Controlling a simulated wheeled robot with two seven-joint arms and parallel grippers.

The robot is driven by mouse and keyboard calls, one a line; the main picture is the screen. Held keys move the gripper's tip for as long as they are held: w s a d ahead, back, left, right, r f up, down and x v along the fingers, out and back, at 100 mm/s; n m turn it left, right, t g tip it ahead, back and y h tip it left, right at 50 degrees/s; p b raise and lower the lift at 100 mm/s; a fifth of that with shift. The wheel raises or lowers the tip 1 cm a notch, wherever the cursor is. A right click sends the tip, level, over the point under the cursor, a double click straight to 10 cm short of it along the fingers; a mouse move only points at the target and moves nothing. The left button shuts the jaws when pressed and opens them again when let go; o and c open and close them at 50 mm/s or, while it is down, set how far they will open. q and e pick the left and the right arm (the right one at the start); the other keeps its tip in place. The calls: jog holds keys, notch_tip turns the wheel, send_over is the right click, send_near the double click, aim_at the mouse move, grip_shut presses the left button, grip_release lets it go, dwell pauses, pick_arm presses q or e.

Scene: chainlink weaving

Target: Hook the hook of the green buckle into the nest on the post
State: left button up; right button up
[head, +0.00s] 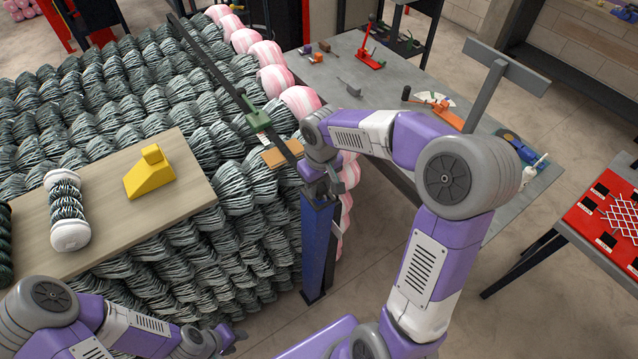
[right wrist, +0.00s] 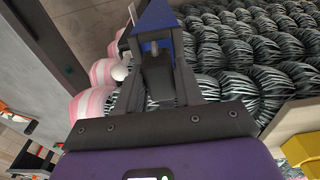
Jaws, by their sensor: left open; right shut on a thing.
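The green buckle (head: 257,121) sits on a long dark strap (head: 215,72) that runs across the grey-green rolls towards the post. The blue post (head: 315,240) stands upright at the rolls' near right corner; its top also shows in the right wrist view (right wrist: 155,22). My right gripper (head: 324,188) is at the post's top, shut on a dark piece (right wrist: 157,76) that looks like the strap's hook end. The nest is hidden by the gripper, so I cannot tell whether the hook touches it. My left gripper (head: 226,340) is open and empty at the bottom, well below the post.
A board (head: 190,200) on the rolls carries a yellow wedge (head: 150,175) and a wrapped spool (head: 67,210). A grey table (head: 340,72) with tools and a red-topped table (head: 605,220) stand right. Floor is free near the post.

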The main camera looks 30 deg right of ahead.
jog(key=shift+f+b, duration=0.45)
jog(key=shift+f, duration=0.1)
dwell(0.9)
jog(key=o, duration=1.1)
jog(key=r, duration=0.7)
jog(key=shift+s+r+p, duration=0.25)
jog(key=shift+r+p, duration=0.05)
jog(key=shift+p, duration=0.1)
jog(key=shift+f, duration=0.1)
